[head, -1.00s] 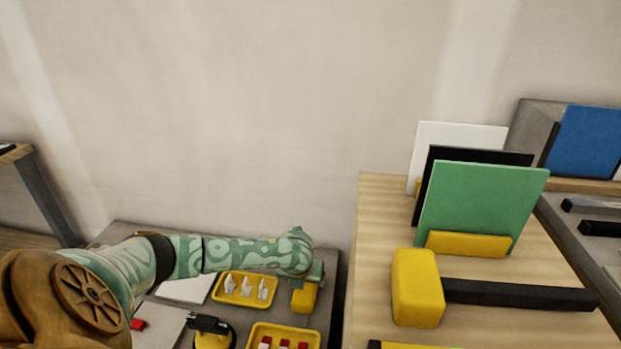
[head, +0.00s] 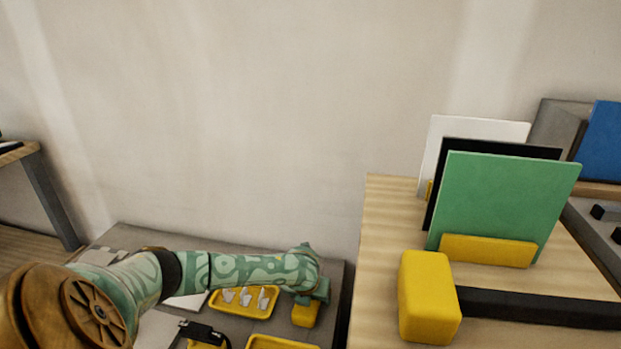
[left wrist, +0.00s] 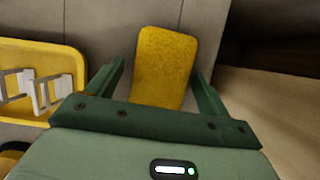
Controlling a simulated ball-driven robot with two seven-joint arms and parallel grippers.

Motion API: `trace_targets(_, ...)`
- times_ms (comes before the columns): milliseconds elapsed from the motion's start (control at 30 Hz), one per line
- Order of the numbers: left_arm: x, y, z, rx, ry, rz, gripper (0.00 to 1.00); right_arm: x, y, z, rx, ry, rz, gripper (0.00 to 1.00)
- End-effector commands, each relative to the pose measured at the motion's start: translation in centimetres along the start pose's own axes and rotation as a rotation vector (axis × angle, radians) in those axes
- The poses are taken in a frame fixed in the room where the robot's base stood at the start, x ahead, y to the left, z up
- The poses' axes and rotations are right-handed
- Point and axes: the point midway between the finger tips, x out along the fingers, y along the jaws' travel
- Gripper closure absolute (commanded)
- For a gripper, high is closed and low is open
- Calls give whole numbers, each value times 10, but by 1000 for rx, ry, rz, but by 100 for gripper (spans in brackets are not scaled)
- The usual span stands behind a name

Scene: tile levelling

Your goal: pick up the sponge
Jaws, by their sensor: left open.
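The sponge (left wrist: 165,58) is a yellow, rounded block lying on the grey work surface. In the head view the sponge (head: 304,315) is partly hidden by my left gripper (head: 319,291), which is over it. In the left wrist view my left gripper (left wrist: 158,72) is open, with one green finger on each side of the near part of the sponge. A gap shows beside the sponge at the left finger. I cannot tell whether the fingertips are above it or down around it. My right gripper is not in view.
A yellow tray (head: 243,302) with white pieces lies left of the sponge. A raised wooden table (head: 385,215) stands close on the right. It carries a yellow block (head: 429,298), a black bar (head: 540,307) and upright tiles, the green one (head: 503,205) in front.

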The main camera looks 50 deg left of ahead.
Motion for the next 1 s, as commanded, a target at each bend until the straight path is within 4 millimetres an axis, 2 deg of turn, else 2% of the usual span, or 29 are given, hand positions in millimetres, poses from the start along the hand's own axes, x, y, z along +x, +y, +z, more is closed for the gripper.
trace_targets(967, 4, 0, -2, -1, 0, 0, 20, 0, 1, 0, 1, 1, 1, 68)
trace_targets(1000, 4, 0, -2, -1, 0, 0, 31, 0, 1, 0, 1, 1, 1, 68)
